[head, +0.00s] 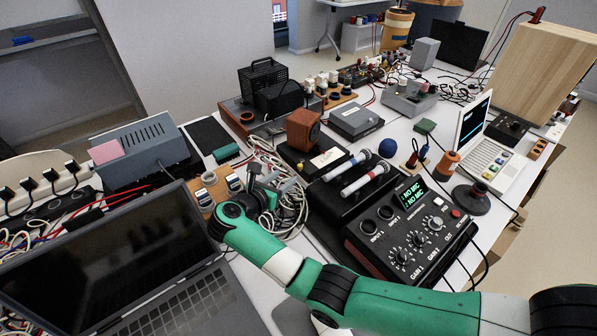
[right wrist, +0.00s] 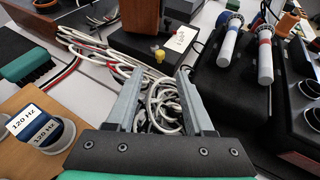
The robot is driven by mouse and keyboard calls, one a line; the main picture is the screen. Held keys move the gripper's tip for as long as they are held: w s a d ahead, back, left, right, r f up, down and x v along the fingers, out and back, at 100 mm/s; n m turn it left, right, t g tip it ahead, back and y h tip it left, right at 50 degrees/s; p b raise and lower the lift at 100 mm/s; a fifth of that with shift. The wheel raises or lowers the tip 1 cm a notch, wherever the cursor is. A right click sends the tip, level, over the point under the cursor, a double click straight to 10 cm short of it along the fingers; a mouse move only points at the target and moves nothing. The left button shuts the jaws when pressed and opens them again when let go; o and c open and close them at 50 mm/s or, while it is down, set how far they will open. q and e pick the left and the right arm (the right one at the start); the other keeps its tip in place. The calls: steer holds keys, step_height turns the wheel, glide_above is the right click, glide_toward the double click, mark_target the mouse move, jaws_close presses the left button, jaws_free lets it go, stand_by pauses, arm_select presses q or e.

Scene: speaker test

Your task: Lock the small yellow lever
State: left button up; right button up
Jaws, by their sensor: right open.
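The small yellow lever (right wrist: 159,55) shows in the right wrist view as a yellow knob on the top of a black box (right wrist: 130,42). It stands near a white label (right wrist: 181,38) and in front of a brown wooden block. I cannot tell from its shape whether it is locked. My right gripper (right wrist: 160,80) is open and empty, its two grey fingers pointing toward the box. The lever lies just beyond the fingertips, apart from them and roughly centred between them. In the head view my right gripper (head: 272,187) is left of the black box (head: 317,159). My left gripper is not in view.
Tangled cables (right wrist: 163,105) lie beneath the fingers. Two microphones (right wrist: 264,55) rest on a black device at the right. A wooden board with 120 Hz pieces (right wrist: 42,128) and a green brush (right wrist: 28,62) are at the left. A laptop (head: 120,255) stands at the front left.

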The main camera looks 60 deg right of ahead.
mark_target(299, 166)
steer(key=b+x, duration=0.4)
steer(key=x, duration=0.6)
steer(key=shift+f, duration=0.15)
steer(key=shift+d, duration=0.35)
jaws_close()
